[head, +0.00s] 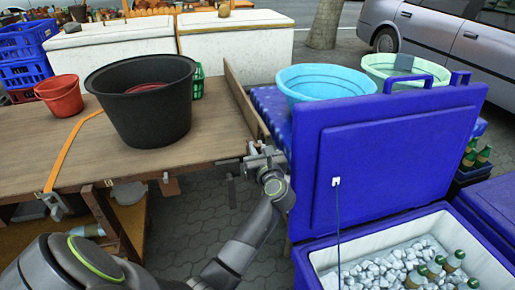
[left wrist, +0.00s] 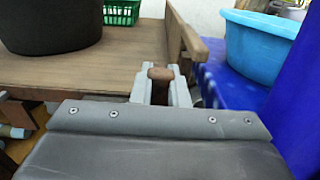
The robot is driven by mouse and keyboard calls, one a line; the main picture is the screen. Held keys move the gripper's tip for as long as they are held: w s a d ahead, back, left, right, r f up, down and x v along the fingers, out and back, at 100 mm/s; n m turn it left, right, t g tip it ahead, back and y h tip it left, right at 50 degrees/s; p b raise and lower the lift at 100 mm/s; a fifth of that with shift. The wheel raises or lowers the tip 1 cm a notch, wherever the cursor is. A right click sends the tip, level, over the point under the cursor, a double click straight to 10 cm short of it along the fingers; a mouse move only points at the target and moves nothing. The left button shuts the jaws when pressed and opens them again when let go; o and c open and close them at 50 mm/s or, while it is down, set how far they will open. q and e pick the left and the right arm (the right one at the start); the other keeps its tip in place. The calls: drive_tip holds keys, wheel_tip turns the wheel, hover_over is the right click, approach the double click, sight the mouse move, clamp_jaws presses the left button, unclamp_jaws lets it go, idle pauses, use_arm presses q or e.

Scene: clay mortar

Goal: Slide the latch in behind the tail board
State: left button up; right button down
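The tail board (head: 240,100) is a wooden board standing upright along the right end of the wooden table. It also shows in the left wrist view (left wrist: 186,35), running away from me. The latch (left wrist: 160,73) is a small brown wooden piece with a rounded end, near the tail board's near end. My left gripper (head: 256,155) is at the table's front right corner. In the left wrist view its fingers (left wrist: 160,88) lie on both sides of the latch and appear to touch it. The latch's lower part is hidden between the fingers. My right gripper is not in view.
A black tub (head: 145,105) and a red bucket (head: 62,97) stand on the table (head: 40,140). An orange strap (head: 75,145) and clamp are at its front edge. A blue cooler's raised lid (head: 385,150) stands close right of the gripper, with basins (head: 325,85) behind.

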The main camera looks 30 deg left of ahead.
use_arm(q)
clamp_jaws()
drive_tip(key=shift+w+a, duration=0.2)
drive_tip(key=x, duration=0.3)
drive_tip(key=shift+w+a, duration=0.1)
drive_tip(key=shift+a, duration=0.1)
drive_tip(key=shift+r, duration=0.1)
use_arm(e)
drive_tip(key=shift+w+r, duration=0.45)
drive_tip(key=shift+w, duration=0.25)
use_arm(q)
drive_tip(key=shift+o, duration=0.7)
unclamp_jaws()
drive_tip(key=shift+r, duration=0.1)
drive_tip(key=o, duration=0.4)
drive_tip(key=shift+w+a, duration=0.1)
drive_tip(key=shift+w, duration=0.05)
drive_tip(key=shift+o, duration=0.2)
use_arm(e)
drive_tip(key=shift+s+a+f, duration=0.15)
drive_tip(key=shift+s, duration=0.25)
